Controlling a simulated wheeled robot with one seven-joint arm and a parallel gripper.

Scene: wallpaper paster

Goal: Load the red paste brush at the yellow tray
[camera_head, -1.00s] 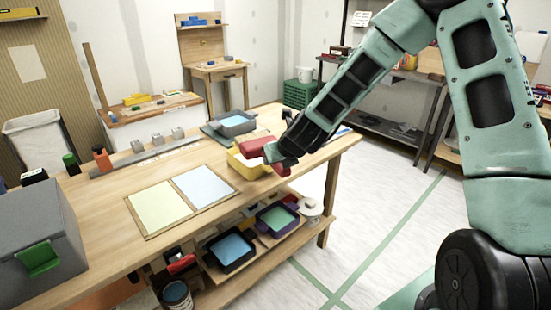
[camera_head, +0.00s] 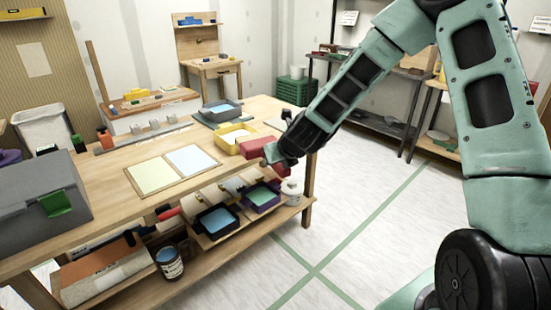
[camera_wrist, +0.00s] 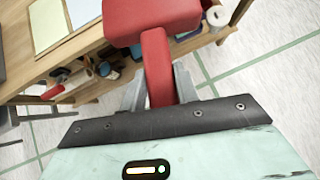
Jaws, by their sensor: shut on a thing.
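My gripper (camera_head: 275,155) is shut on the handle of the red paste brush (camera_head: 262,147). In the wrist view the red brush (camera_wrist: 150,20) points away from my gripper (camera_wrist: 158,88), its handle between the two fingers and its wide head ahead. The yellow tray (camera_head: 236,150) stands on the workbench, with a pale inside. In the head view the brush is just right of the tray, near the bench's right edge, with a small gap between them. The underside of the brush is hidden, so I cannot tell if it carries paste.
A grey tray with blue inside (camera_head: 222,106) stands behind the yellow one. Two pale sheets (camera_head: 172,171) lie on the workbench (camera_head: 110,200). Open floor (camera_head: 375,235) is to the right.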

